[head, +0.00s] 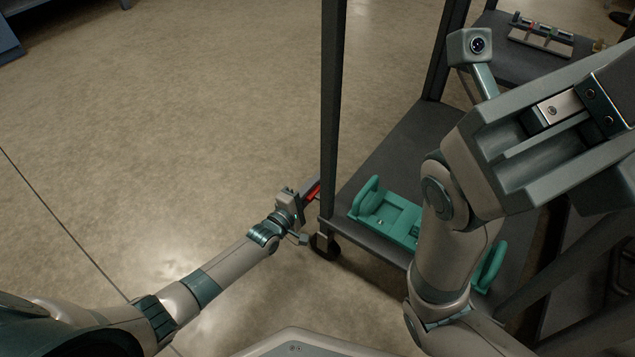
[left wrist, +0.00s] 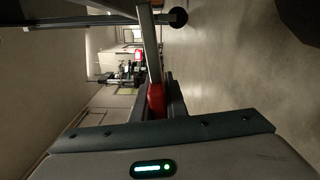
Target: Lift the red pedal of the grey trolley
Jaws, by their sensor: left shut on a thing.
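The grey trolley (head: 398,150) stands right of centre in the head view, with dark posts and a low shelf. Its red pedal (head: 313,193) sticks out at the shelf's left corner, near a caster. My left gripper (head: 304,198) is at the pedal, shut on it. In the left wrist view the red pedal (left wrist: 156,100) shows at the fingers, partly hidden by them. My right gripper (head: 560,115) is large and close to the camera, above the trolley. Its fingertips are not clear, so its opening cannot be told.
A teal holder (head: 385,214) lies on the trolley's low shelf, partly hidden by my right arm. A rack with small parts (head: 540,38) sits on a dark surface at the upper right. The floor (head: 170,130) left of the trolley is clear.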

